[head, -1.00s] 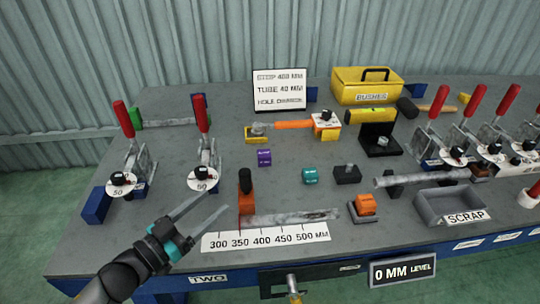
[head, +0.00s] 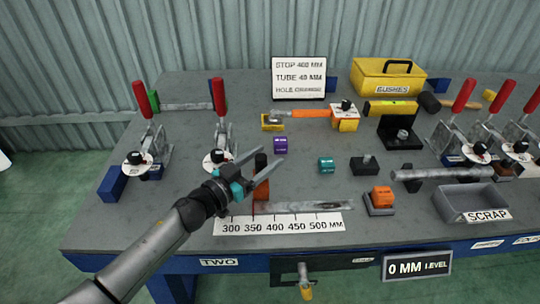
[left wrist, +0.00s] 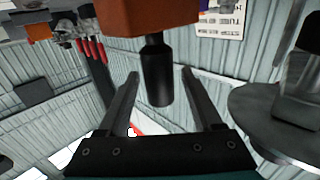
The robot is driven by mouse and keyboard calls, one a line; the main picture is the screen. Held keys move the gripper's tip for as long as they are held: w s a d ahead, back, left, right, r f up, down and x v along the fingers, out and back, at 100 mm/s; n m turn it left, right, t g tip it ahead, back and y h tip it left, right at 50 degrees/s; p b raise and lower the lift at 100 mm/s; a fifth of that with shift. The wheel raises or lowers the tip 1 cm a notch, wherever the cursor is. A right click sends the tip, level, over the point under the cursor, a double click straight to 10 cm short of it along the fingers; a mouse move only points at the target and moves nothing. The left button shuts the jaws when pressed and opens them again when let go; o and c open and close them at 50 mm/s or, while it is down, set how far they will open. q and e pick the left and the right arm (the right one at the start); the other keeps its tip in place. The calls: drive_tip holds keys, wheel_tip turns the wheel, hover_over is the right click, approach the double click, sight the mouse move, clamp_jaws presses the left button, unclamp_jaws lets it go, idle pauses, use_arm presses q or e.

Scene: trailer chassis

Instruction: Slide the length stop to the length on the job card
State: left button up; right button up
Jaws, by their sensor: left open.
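The length stop (head: 261,191) is an orange block with a black upright knob, at the left part of a metal rail (head: 310,206). A white scale (head: 285,226) in front reads 300 to 500 mm; the stop's red line looks near 350. The job card (head: 299,78) at the back reads STOP 400 MM and TUBE 40 MM; its last line is hard to read. My left gripper (head: 271,159) is open, its fingers on either side of the knob. In the left wrist view the knob (left wrist: 157,72) shows between the open fingers, below the orange block (left wrist: 150,14).
Toggle clamps with red handles (head: 219,98) stand left and right. A grey scrap bin (head: 467,199) and a yellow bushes box (head: 388,82) stand further right.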

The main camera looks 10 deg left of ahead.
use_arm(q)
drive_tip(key=shift+x, duration=1.15)
clamp_jaws()
idle(0.7)
